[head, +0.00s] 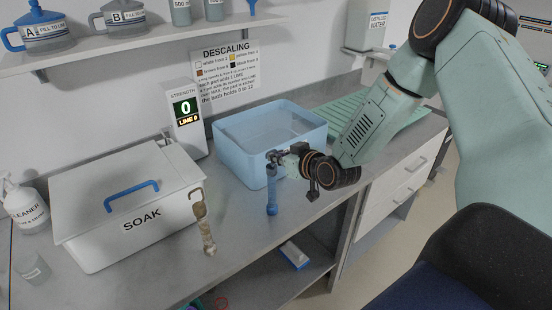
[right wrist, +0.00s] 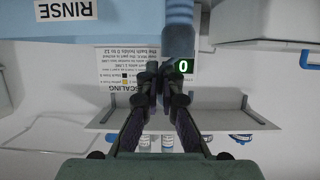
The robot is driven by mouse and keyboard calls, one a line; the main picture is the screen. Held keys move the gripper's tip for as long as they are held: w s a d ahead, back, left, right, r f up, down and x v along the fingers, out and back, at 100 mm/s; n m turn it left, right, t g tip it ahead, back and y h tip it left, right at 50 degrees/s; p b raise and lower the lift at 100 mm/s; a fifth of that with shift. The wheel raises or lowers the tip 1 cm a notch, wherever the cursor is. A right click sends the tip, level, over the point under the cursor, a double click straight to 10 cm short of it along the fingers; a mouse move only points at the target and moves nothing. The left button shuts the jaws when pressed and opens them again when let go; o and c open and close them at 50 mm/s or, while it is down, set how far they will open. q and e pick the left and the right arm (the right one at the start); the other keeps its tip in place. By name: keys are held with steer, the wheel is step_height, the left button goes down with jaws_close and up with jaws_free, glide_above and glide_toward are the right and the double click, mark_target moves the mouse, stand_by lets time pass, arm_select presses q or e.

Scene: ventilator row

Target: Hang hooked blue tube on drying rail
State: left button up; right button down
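The blue tube (head: 271,192) is upright near the counter's front edge, in front of the blue basin. My right gripper (head: 276,158) is closed around its upper end, and the fingers hide the hook. I cannot tell if its lower end touches the counter. In the right wrist view, which looks upside down, the fingertips (right wrist: 165,70) meet at the blue tube (right wrist: 180,38). No drying rail can be made out clearly; a green ridged drainboard (head: 385,113) lies right of the basin. My left gripper is not in view.
A brown-stained hooked tube (head: 208,234) stands left of the blue one. The white SOAK box (head: 140,225) with a blue-handled lid is at left. The blue basin (head: 248,160), labelled RINSE in the wrist view, is close behind my gripper. A strength display (head: 184,120) stands between them.

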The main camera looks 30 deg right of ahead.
steer(key=shift+a+f, duration=0.1)
steer(key=shift+a, duration=0.1)
steer(key=c, duration=2)
jaws_free()
steer(key=o, duration=0.5)
steer(key=shift+d+f, duration=0.1)
steer(key=shift+d, duration=0.2)
steer(key=shift+s, duration=0.15)
steer(key=shift+a, duration=0.25)
steer(key=shift+r, duration=0.25)
steer(key=shift+w, duration=0.2)
